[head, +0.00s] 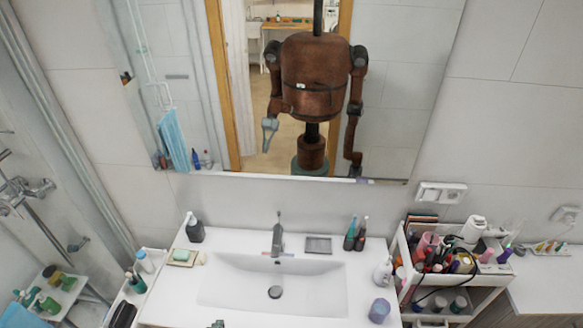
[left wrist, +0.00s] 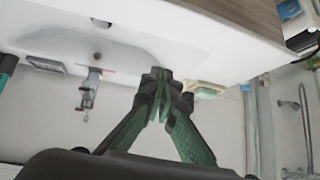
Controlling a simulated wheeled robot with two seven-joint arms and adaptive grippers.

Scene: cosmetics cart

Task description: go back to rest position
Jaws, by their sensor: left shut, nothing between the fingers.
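My left gripper (left wrist: 162,76) shows in the left wrist view with its green and black fingers closed together and nothing between them. In that view it appears in front of the white sink, between the faucet and the soap dish. In the head view only a small dark tip of it (head: 217,324) shows at the bottom edge. My right gripper is not seen directly. The mirror (head: 395,105) reflects my brown body with both arms lowered, but the hands are too small there to judge.
The white sink (head: 225,296) has a faucet (head: 278,235), a soap dish (head: 182,257), a dark dispenser (head: 195,230) and a purple cup (head: 379,310) on it. A crowded cosmetics cart (head: 405,265) stands at the right. A shelf with bottles (head: 145,262) stands at the left.

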